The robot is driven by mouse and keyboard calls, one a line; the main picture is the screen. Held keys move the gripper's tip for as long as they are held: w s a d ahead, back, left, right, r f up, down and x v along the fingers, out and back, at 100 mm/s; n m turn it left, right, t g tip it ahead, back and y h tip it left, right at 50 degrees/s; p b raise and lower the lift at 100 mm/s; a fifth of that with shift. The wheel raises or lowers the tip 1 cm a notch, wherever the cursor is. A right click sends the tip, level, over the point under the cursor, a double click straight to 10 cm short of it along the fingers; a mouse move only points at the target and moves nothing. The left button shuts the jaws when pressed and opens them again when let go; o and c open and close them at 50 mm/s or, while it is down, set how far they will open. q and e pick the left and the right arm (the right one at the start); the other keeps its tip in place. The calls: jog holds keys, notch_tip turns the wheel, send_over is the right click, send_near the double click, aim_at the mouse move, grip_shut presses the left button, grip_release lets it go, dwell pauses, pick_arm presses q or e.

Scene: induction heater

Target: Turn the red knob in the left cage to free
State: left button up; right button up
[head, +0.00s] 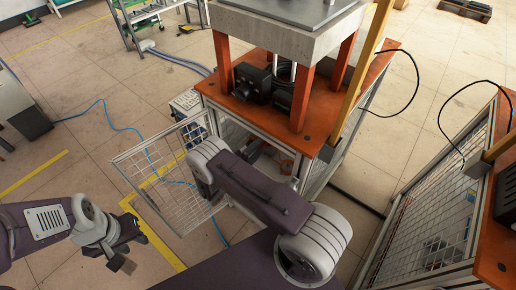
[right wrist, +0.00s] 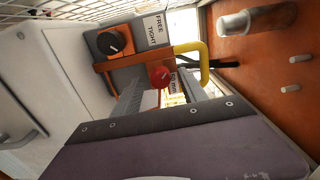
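The red knob (right wrist: 160,76) is in the right wrist view, on a grey and orange unit inside the cage. A label (right wrist: 152,28) reading FREE and TIGHT sits above it. My right gripper (right wrist: 167,88) is open, its two grey fingers reaching towards the unit. The red knob shows between the fingertips; I cannot tell whether they touch it. My left gripper (head: 125,247) is over the floor at the lower left, away from the cage.
A black knob (right wrist: 110,42) is on the same unit, and a yellow curved handle (right wrist: 204,60) is close to the right finger. The mesh door (head: 160,168) stands open left of my right arm. Another mesh cage (head: 440,220) stands at the right.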

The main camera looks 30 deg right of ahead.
jog(key=p+v, duration=0.1)
jog(key=v, duration=0.8)
dwell(0.4)
